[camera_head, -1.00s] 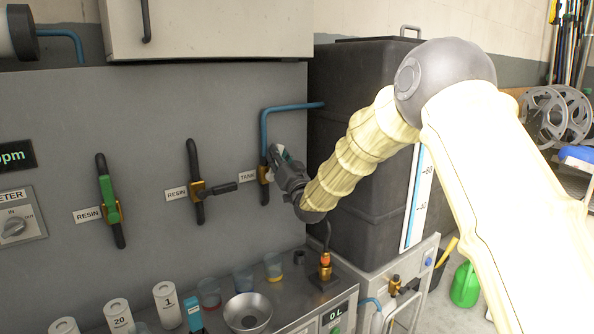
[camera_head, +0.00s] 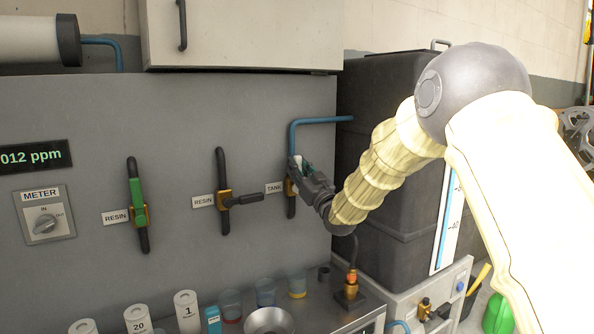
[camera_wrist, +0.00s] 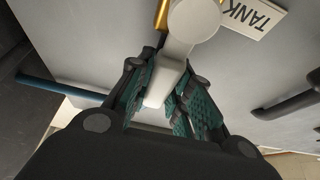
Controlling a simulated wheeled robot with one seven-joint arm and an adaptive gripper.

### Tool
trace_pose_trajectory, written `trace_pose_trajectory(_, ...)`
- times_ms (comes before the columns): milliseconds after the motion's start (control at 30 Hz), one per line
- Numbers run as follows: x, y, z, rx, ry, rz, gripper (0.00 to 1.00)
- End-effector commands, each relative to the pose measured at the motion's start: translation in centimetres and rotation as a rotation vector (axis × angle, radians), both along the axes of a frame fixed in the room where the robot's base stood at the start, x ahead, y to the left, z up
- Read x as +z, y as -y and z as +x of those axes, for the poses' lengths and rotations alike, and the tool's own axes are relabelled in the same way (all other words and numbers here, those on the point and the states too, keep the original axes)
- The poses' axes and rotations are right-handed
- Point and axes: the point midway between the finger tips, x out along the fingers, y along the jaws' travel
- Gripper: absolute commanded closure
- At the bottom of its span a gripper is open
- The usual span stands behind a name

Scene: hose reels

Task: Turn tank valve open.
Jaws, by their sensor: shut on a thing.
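The tank valve has a brass body (camera_head: 291,187) on the blue pipe, right beside the TANK label (camera_head: 274,188), on the grey panel. Its pale handle (camera_wrist: 168,82) shows in the wrist view between my fingers, with its round hub above. In the head view my gripper (camera_head: 301,168) covers most of the handle. My gripper is shut on the handle, its teal pads (camera_wrist: 200,105) on either side of it. The handle's exact angle to the pipe is hard to tell.
Left of the tank valve are a dark-handled resin valve (camera_head: 223,198) and a green-handled resin valve (camera_head: 137,205). A black tank (camera_head: 385,150) stands behind my arm. Cups and bottles (camera_head: 187,310) stand on the counter below. A cabinet (camera_head: 245,35) hangs above.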

Motion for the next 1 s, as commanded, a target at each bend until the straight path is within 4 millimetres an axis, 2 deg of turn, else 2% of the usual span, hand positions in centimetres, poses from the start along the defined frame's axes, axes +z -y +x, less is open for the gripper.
trace_pose_trajectory(33,-0.6,-0.1,-0.1,0.002,-0.006,-0.004,1.0)
trace_pose_trajectory(167,-0.6,-0.1,-0.1,0.002,-0.007,-0.003,1.0)
trace_pose_trajectory(200,-0.6,-0.1,-0.1,0.002,-0.007,-0.003,0.74)
trace_pose_trajectory(300,-0.5,-0.2,-0.1,0.003,-0.006,-0.003,0.57)
trace_pose_trajectory(733,-0.5,0.2,-0.5,0.002,-0.004,-0.001,0.57)
trace_pose_trajectory(1000,-2.0,2.2,-3.7,0.003,-0.005,-0.001,0.57)
